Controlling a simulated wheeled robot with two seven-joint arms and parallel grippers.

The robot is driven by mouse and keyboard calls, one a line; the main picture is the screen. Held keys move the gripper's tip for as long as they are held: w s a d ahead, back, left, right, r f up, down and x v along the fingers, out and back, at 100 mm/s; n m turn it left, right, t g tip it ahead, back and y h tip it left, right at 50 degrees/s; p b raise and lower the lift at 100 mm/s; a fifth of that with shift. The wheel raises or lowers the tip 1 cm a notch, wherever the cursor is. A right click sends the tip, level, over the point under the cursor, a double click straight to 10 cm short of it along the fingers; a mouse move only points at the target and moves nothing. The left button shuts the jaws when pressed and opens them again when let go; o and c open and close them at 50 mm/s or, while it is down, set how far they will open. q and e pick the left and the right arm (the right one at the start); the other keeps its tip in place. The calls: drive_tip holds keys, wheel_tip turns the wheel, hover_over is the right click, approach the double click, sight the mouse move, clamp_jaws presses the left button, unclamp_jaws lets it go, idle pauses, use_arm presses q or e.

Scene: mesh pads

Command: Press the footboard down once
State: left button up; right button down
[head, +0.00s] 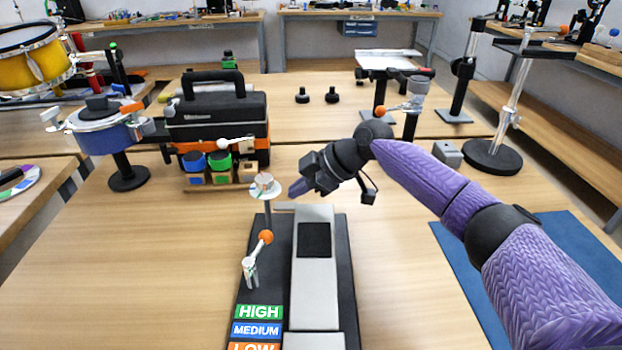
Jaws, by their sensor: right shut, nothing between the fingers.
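The footboard (314,285) is a long light grey plate with a black square pad (314,239) near its far end. It lies on a dark base (263,285) on the table in front of me. Beside its left edge stand a lever with an orange ball (265,237) and a post with a white disc on top (266,190). My right gripper (296,189) is shut and empty. In the picture it is just above the far end of the footboard, close to the white disc; I cannot tell whether it touches anything. My left gripper is not in view.
Labels reading HIGH (259,312), MEDIUM (256,330) and LOW run along the base's left side. A black and orange toolbox (217,122) and a blue drum-like device (103,133) stand behind at left. A blue mat (560,262) lies at right. The left front table is clear.

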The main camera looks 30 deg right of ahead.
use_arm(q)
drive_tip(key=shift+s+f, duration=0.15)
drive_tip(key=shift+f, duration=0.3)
use_arm(e)
drive_tip(key=shift+w+d+f, duration=0.1)
drive_tip(key=shift+w+f, duration=0.05)
drive_tip(key=shift+f, duration=0.8)
